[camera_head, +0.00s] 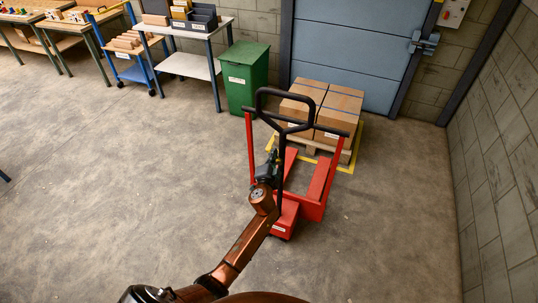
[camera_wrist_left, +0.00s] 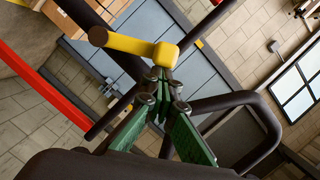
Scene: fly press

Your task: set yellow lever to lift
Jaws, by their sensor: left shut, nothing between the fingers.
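The red pallet truck (camera_head: 286,215) stands with its black loop handle (camera_head: 283,92) upright. In the left wrist view, the yellow lever (camera_wrist_left: 130,43) is a short bar on the dark handle post, with a rounded block at its right end. My left gripper (camera_head: 270,158) is at the handle post, below the loop. In the wrist view its green-padded fingers (camera_wrist_left: 163,88) are shut and empty, tips just below the lever's block end. I cannot tell whether they touch it. The lever is not distinguishable in the head view. My right gripper is not in view.
A pallet with cardboard boxes (camera_head: 326,103) stands at the forks, on a yellow floor marking. A green bin (camera_head: 246,78) is left of it, and a grey door (camera_head: 350,45) is behind. A block wall (camera_head: 500,160) closes the right side. The floor at left is clear.

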